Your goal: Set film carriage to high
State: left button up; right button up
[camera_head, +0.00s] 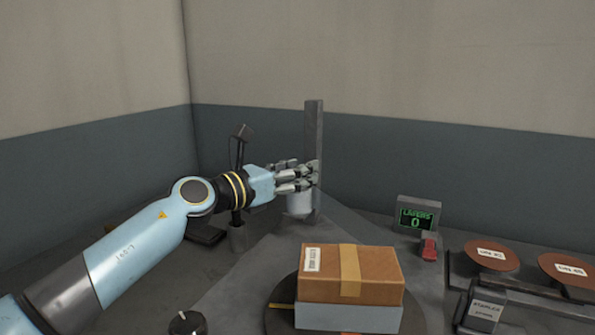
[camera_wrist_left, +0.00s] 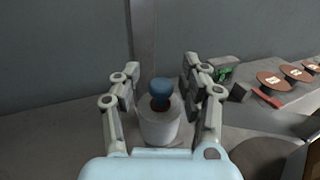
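A grey upright post (camera_head: 314,150) stands at the back, and the film carriage shows as a pale roll (camera_head: 299,205) low beside it. In the left wrist view the roll (camera_wrist_left: 158,127) is whitish, with a blue knob (camera_wrist_left: 161,90) on top, in front of the post (camera_wrist_left: 143,40). My left gripper (camera_head: 304,173) is over the roll. Its fingers (camera_wrist_left: 161,74) are spread on either side of the knob with gaps on both sides, so it is open and empty. The head view partly hides the knob behind the fingers. My right gripper is not in view.
A brown taped box (camera_head: 377,275) sits on a grey-blue box (camera_head: 345,317) on a dark turntable (camera_head: 277,318). A display (camera_head: 417,214) reads "LAYERS 0", with a red switch (camera_head: 429,248) below. Brown discs (camera_head: 491,256) and a stapler-labelled item (camera_head: 485,311) lie right. A dark knob (camera_head: 187,323) is front left.

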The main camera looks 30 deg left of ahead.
pick_arm(q)
jog(key=shift+w+d+f, duration=0.1)
jog(key=shift+w, duration=0.05)
jog(key=v, duration=1.2)
dwell(0.4)
